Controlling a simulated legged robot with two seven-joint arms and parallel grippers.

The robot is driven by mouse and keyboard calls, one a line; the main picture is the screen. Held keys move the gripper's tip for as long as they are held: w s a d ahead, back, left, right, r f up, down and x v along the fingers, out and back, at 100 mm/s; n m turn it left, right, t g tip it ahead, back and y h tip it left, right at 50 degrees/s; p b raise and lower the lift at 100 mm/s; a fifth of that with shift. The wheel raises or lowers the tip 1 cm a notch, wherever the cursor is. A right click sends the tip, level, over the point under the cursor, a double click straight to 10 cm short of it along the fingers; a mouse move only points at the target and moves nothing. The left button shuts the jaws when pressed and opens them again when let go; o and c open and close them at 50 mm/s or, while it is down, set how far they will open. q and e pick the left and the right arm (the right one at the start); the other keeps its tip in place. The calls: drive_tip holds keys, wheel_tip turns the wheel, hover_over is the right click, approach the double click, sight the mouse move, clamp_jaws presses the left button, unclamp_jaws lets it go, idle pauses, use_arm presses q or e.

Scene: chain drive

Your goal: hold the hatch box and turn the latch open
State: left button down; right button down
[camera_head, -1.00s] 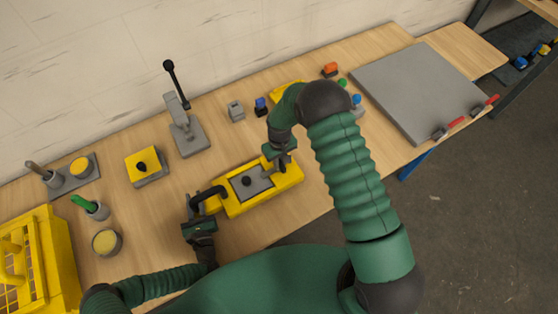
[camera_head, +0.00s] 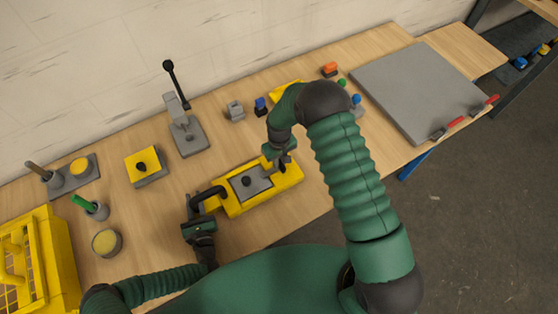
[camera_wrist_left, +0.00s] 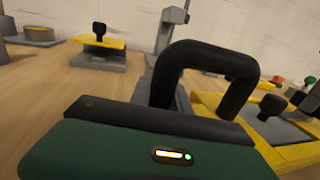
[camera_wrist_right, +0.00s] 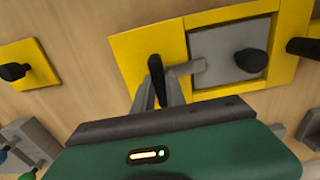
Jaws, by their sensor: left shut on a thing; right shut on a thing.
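The yellow hatch box (camera_head: 232,207) lies on the table in front of me, with a grey hatch plate (camera_head: 258,183) and a black knob (camera_head: 246,181) on top. A black handle (camera_head: 207,193) rises at its left end; it arches large in the left wrist view (camera_wrist_left: 205,52). My left gripper (camera_head: 191,208) is shut on this handle, its fingers mostly hidden. My right gripper (camera_head: 281,165) is shut at the box's right end, on the latch. In the right wrist view the black latch knob (camera_wrist_right: 155,66) stands between the fingers, with a grey latch bar (camera_wrist_right: 185,68) reaching the hatch plate.
Behind the box stand a grey lever press (camera_head: 187,135) and a yellow-topped block (camera_head: 144,165). Small cups and a yellow crate (camera_head: 40,262) are at the left. A large grey plate (camera_head: 415,90) lies at the right. Bare table surrounds the box's front.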

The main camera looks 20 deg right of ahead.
use_arm(q)
drive_tip(key=shift+d+f, duration=0.1)
use_arm(e)
drive_tip(key=shift+a+m, duration=0.25)
drive_tip(key=shift+m, duration=0.15)
drive_tip(key=m, duration=0.3)
drive_tip(key=shift+m, duration=0.3)
drive_tip(key=m, duration=0.4)
drive_tip(key=shift+m, duration=0.3)
drive_tip(key=m, duration=0.4)
drive_tip(key=shift+a, duration=0.1)
use_arm(q)
drive_tip(key=shift+d, duration=0.1)
use_arm(e)
drive_tip(key=m, duration=0.4)
drive_tip(key=shift+m, duration=0.3)
drive_tip(key=c, duration=1.5)
unclamp_jaws()
use_arm(q)
drive_tip(key=shift+a, duration=0.2)
use_arm(e)
drive_tip(key=shift+o, duration=0.7)
drive_tip(key=shift+m, duration=0.3)
